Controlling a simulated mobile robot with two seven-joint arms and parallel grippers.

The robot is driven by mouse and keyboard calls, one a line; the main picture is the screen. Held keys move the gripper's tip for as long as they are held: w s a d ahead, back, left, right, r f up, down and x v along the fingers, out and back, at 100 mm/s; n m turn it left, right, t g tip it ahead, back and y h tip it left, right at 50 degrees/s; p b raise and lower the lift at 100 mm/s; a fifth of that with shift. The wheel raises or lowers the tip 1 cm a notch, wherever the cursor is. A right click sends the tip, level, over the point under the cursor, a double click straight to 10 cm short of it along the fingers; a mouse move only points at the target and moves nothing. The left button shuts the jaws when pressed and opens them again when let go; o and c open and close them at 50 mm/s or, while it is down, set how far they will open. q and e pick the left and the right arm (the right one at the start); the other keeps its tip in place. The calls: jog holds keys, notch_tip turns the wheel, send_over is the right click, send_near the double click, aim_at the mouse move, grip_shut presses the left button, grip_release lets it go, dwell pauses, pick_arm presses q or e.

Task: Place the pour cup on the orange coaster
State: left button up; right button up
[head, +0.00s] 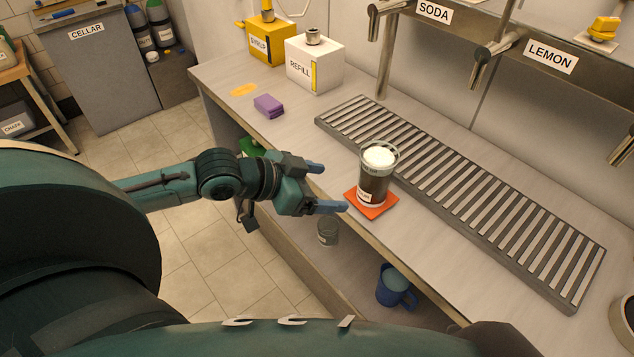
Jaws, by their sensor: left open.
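A clear cup with dark liquid and white foam, which looks like the pour cup (374,184), stands upright on the square orange coaster (381,210) near the counter's front edge. A small label shows low on its side. My left gripper (332,188) is open and empty, its blue fingertips pointing at the cup from the left with a gap between. My right gripper is not in view.
A slatted drip tray (470,205) runs behind the cup under the SODA and LEMON taps. A purple sponge (268,106), a white REFILL box (315,64) and a yellow SYRUP box (263,40) stand at the counter's far left. A blue mug (392,285) sits on the shelf below.

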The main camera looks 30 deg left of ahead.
pick_arm(q)
jog(key=s+d+f+n+y, duration=0.1)
jog(key=s+d+f, duration=0.1)
jog(key=f, duration=0.3)
jog(key=s+d+f+n+t+y, duration=0.1)
jog(key=s+d+f, duration=0.2)
jog(key=s+f, duration=0.2)
jog(key=s+d+f+n+y, duration=0.1)
jog(key=s+d+f+n, duration=0.1)
jog(key=s+f, duration=0.2)
jog(key=shift+s+d+f+t, duration=0.2)
jog(key=shift+d+f+t, duration=0.1)
jog(key=shift+f, duration=0.5)
